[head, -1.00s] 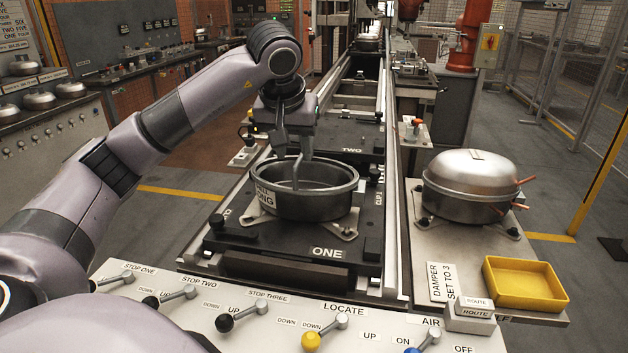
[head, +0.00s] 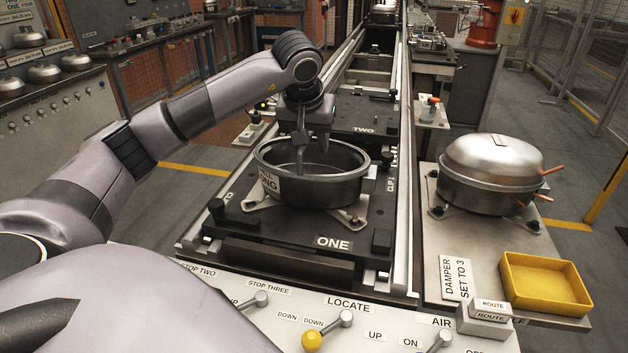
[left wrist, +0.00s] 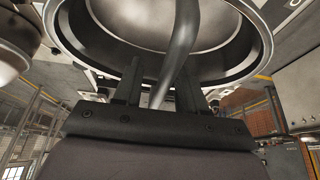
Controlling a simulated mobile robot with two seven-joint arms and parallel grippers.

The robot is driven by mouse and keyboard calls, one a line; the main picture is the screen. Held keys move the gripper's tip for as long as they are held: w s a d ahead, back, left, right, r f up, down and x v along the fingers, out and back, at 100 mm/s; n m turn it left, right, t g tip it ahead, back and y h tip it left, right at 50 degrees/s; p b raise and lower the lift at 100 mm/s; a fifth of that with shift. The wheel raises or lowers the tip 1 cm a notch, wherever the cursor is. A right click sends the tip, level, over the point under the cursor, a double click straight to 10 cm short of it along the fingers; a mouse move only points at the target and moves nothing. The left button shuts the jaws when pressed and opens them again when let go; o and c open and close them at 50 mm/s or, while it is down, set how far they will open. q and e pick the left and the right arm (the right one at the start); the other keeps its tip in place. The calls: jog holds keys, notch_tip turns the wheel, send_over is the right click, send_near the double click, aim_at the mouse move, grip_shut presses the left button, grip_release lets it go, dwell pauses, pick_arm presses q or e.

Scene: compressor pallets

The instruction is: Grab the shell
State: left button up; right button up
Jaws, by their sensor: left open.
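The shell (head: 325,192) is an open, round steel bowl with a label on its left side. It sits upright on the brackets of the dark pallet marked ONE (head: 262,222). My left gripper (head: 309,160) is over the shell's opening, its fingers pointing down near the far rim. In the left wrist view, its two fingers (left wrist: 162,80) are apart, with the shell's rim (left wrist: 236,72) just beyond them. A curved grey tube (left wrist: 183,45) runs up between the fingers in that view. I cannot tell whether the fingers touch the shell. My right gripper is not in view.
A closed steel compressor (head: 488,180) with copper pipes stands on the bench to the right, by a yellow tray (head: 543,283). A lever panel (head: 375,325) crosses the front. Pallet TWO (head: 365,112) lies behind on the rail line.

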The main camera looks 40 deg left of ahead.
pick_arm(q)
grip_shut()
dwell(1.4)
jog(key=shift+w+a+r, duration=0.1)
jog(key=shift+w+r, duration=0.05)
jog(key=shift+r, duration=0.05)
